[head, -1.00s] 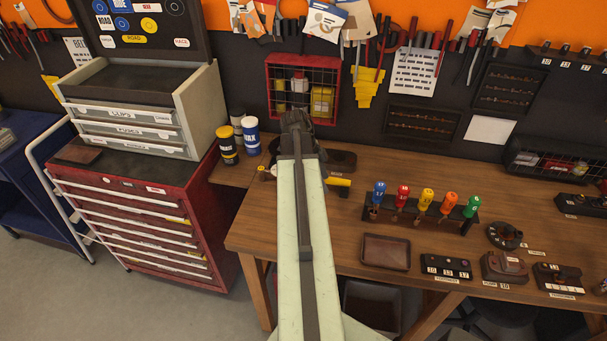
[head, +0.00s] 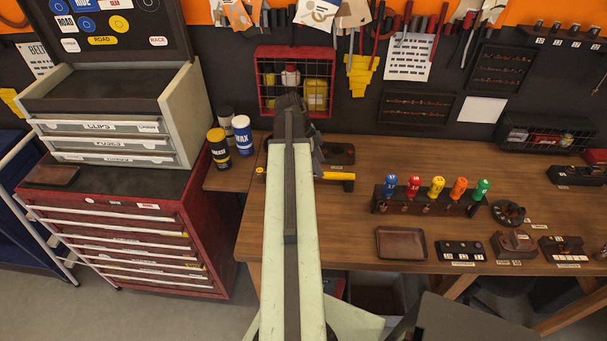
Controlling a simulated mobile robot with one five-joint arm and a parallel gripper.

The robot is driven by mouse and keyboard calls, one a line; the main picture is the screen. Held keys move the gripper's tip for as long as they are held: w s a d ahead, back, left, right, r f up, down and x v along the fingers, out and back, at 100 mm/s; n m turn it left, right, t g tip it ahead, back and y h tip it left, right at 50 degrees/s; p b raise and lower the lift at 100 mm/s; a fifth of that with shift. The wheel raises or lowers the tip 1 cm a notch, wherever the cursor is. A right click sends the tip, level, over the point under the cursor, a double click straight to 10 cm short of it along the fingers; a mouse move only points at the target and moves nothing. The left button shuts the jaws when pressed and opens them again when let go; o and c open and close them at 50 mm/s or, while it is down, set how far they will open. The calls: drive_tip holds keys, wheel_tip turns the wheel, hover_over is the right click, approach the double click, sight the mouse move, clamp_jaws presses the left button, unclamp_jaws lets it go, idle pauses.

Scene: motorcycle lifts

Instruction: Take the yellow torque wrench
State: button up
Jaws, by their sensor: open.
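The yellow torque wrench (head: 338,176) lies on the wooden workbench, partly hidden behind my arm. Its yellow handle shows to the right of the arm, and a small yellow end shows to the left. My gripper (head: 291,103) is at the far end of my pale green arm, in line with the wrench and seemingly above or beyond it. Its fingertips are hard to make out, and I see nothing held in it. I cannot tell its height over the bench.
A rack of coloured screwdrivers (head: 425,203) and a brown tray (head: 401,243) are right of the wrench. Cans (head: 243,136) stand to its left near the red tool cabinet (head: 110,235). A red wire basket (head: 294,55) hangs on the wall behind. Bare bench (head: 430,160) lies at the right.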

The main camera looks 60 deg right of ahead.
drive_tip(key=shift+w+b+x, duration=0.15)
drive_tip(key=shift+b+x, duration=0.35)
drive_tip(key=shift+x, duration=0.2)
drive_tip(key=shift+w+b+x, duration=0.15)
drive_tip(key=shift+b+x, duration=0.35)
drive_tip(key=shift+x, duration=0.2)
drive_tip(key=b+x, duration=0.4)
drive_tip(key=shift+f, duration=0.45)
drive_tip(key=shift+r, duration=0.2)
clamp_jaws()
